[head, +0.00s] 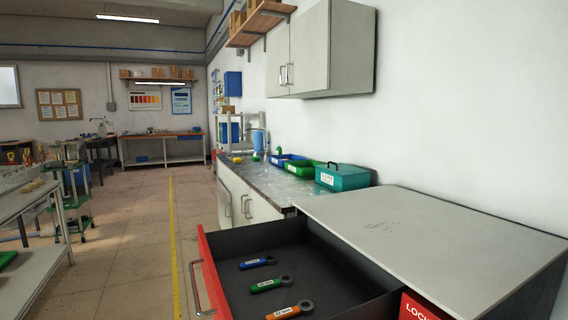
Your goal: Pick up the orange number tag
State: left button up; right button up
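The orange number tag (285,312) lies in the open red-fronted drawer (345,255), near the bottom of the head view. It has a white label and a dark ring at its right end. A green tag (265,286) and a blue tag (253,263) of the same shape lie beyond it, apart from each other, on the dark drawer floor. Neither of my grippers shows in the head view.
The cabinet's grey top (430,238) borders the drawer on the right. The drawer handle (196,287) sticks out on the left. A counter (270,185) with a teal box (342,178) and bins stands beyond. The aisle floor (130,225) on the left is clear.

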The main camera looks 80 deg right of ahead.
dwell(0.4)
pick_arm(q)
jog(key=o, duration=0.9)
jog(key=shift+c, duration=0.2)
